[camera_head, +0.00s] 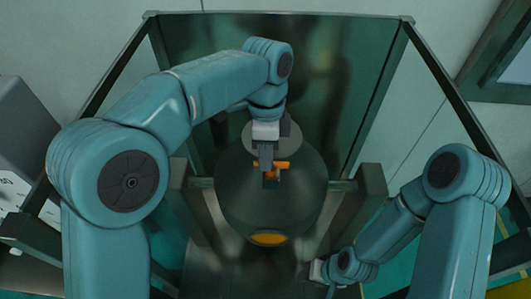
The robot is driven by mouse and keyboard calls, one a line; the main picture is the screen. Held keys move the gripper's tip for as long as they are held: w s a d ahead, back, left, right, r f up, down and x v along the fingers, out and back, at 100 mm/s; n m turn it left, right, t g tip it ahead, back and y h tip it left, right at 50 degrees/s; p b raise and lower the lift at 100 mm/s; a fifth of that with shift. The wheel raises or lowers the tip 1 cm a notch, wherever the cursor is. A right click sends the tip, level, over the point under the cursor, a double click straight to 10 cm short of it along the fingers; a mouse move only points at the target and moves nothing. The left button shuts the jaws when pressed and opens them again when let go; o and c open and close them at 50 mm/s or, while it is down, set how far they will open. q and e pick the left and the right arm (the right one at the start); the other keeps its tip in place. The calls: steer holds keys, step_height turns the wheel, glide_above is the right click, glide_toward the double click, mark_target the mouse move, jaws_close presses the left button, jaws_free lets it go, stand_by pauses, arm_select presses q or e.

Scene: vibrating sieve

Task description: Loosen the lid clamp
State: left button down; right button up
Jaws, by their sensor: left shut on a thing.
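The sieve is a dark round drum (240,210) with a lighter disc-shaped lid (291,132) on top, in the middle of the head view. A small orange clamp (282,165) sits at the front of the lid. My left gripper (268,172) reaches down over the lid from above and is shut on the orange clamp, covering part of it. My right gripper (319,271) is low, to the right of the drum's lower front. Its fingers are too small and hidden to read.
A dark frame (280,14) with upright posts encloses the drum, and side brackets (368,190) flank it. An orange-yellow spot (269,239) shows on the drum's lower front. A grey box (25,125) stands at the left. Free room around the drum is narrow.

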stand_by(0.3)
arm_select(q)
steer(key=c, duration=1.1)
jaws_free()
steer(key=shift+d, duration=0.1)
steer(key=shift+r, duration=0.1)
step_height(320, 180, up, 7)
steer(key=w, duration=0.1)
steer(key=shift+w, duration=0.25)
steer(key=shift+s, duration=0.1)
